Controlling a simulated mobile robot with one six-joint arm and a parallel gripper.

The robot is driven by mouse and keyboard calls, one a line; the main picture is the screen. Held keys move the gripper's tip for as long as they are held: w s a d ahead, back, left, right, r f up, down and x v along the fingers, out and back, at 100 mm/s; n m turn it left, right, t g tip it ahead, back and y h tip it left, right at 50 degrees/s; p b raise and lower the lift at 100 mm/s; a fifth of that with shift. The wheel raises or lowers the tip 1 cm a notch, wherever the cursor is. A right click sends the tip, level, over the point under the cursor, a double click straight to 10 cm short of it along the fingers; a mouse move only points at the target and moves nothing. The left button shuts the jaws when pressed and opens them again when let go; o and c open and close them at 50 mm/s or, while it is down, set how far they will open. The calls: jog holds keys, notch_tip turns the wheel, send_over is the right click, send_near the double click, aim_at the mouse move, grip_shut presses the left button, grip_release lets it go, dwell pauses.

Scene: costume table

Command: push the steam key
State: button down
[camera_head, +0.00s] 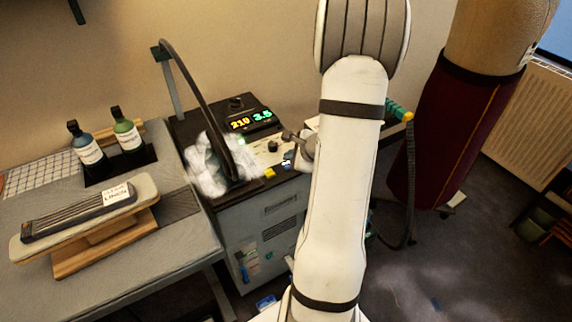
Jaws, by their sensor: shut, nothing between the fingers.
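The steam station (225,225) is a grey cabinet with a dark top. Its control panel (258,150) has a lit display (250,121) reading 210 in yellow and 3.5 in green, a dark knob (273,147) and small keys. One yellow key (269,173) sits at the panel's front edge. I cannot read which one is the steam key. My gripper (287,136) is shut and empty, over the right side of the panel. My arm hides part of it and the panel's right end. I cannot tell whether its tips touch anything.
White steam-like puffs (203,168) surround the foot of a dark curved hose (196,88) left of the panel. An ironing table (150,262) with a padded board (139,190) and two bottles (128,132) stands left. A maroon-clad dress form (436,130) stands right.

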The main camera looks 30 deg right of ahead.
notch_tip(320, 180, up, 6)
jog(key=p, duration=0.3)
dwell(0.6)
jog(key=s+a+r+n+g+y, duration=0.2)
jog(key=a+r+n, duration=0.35)
jog(key=a, duration=0.45)
jog(key=s+a+r+n+g+y, duration=0.2)
jog(key=a+r+n, duration=0.2)
jog(key=a+n, duration=0.45)
jog(key=s+a+r+n+g+h, duration=0.1)
jog(key=s+a+r+n+h, duration=0.1)
jog(key=s+n, duration=0.3)
jog(key=s+a+r+n+g+h, duration=0.1)
jog(key=s+a+r+n+h, duration=0.2)
jog(key=s+n, duration=0.3)
jog(key=s, duration=0.3)
jog(key=shift+s+a+r, duration=0.25)
jog(key=shift+a+r, duration=0.05)
jog(key=shift+a, duration=0.1)
